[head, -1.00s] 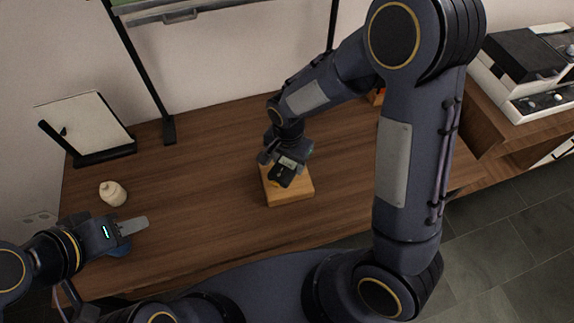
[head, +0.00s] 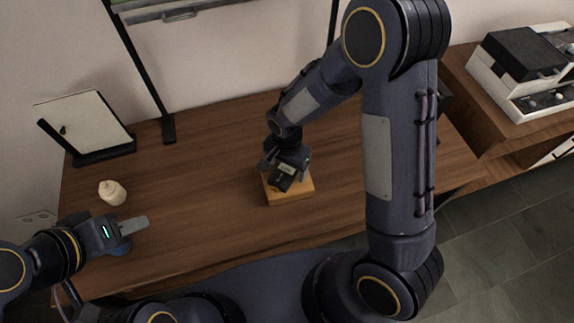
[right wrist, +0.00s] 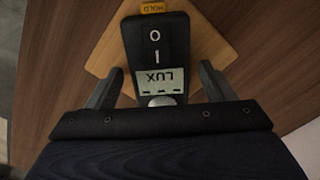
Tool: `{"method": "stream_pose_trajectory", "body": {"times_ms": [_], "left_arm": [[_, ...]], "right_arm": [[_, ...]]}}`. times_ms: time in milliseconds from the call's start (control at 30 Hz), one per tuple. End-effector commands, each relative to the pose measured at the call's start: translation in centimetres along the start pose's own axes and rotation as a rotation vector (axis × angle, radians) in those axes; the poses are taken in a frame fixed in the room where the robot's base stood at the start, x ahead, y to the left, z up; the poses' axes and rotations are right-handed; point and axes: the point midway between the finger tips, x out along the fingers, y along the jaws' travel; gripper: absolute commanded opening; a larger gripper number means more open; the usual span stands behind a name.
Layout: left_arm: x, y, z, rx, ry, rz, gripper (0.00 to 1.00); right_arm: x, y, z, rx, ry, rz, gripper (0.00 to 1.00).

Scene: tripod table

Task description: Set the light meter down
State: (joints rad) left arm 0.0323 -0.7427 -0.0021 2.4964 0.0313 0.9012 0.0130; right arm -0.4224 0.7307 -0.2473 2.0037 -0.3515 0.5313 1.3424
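The light meter (right wrist: 153,50) is a dark block with a LUX display, a power switch and an orange HOLD button. In the head view it (head: 282,182) is over the small square wooden board (head: 300,190) and appears to rest on it. My right gripper (right wrist: 162,75) has one finger on each side of the meter's display end. A gap shows between each finger and the meter. It also shows above the board in the head view (head: 286,168). My left gripper (head: 140,225) is over the table's left front; its finger gap is not clear.
The brown table (head: 210,180) has free room left of the board. A small cream object (head: 112,192) and a tablet-like panel on a black stand (head: 85,124) are at the left. A blue item (head: 121,250) is partly hidden under my left gripper. A side bench (head: 478,100) carries white-and-black equipment.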

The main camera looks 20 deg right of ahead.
Motion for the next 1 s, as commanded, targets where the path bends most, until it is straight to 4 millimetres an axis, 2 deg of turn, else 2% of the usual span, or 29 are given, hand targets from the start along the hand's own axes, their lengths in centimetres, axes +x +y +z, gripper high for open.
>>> {"method": "stream_pose_trajectory", "body": {"times_ms": [167, 300, 700, 833, 1000], "left_arm": [[-0.1, 0.1, -0.1, 0.0, 0.0, 0.0, 0.36], [-0.4, 0.2, -0.2, 0.0, 0.001, 0.0, 0.36], [-0.5, 0.2, -0.2, 0.0, 0.0, 0.0, 0.36], [-0.5, 0.2, -0.2, 0.0, 0.0, 0.0, 0.36], [-0.5, 0.2, -0.2, 0.0, 0.0, 0.0, 0.36]], "right_arm": [[-0.2, 0.0, 0.0, 0.0, 0.0, 0.0, 0.76], [-1.2, -0.1, -0.1, 0.001, 0.002, -0.002, 0.76], [-9.5, -0.1, 0.0, 0.001, 0.001, -0.006, 0.76], [-11.3, -0.1, 0.0, 0.0, 0.001, -0.004, 0.76], [-12.3, 0.0, 0.0, 0.001, 0.0, 0.0, 0.76]]}}
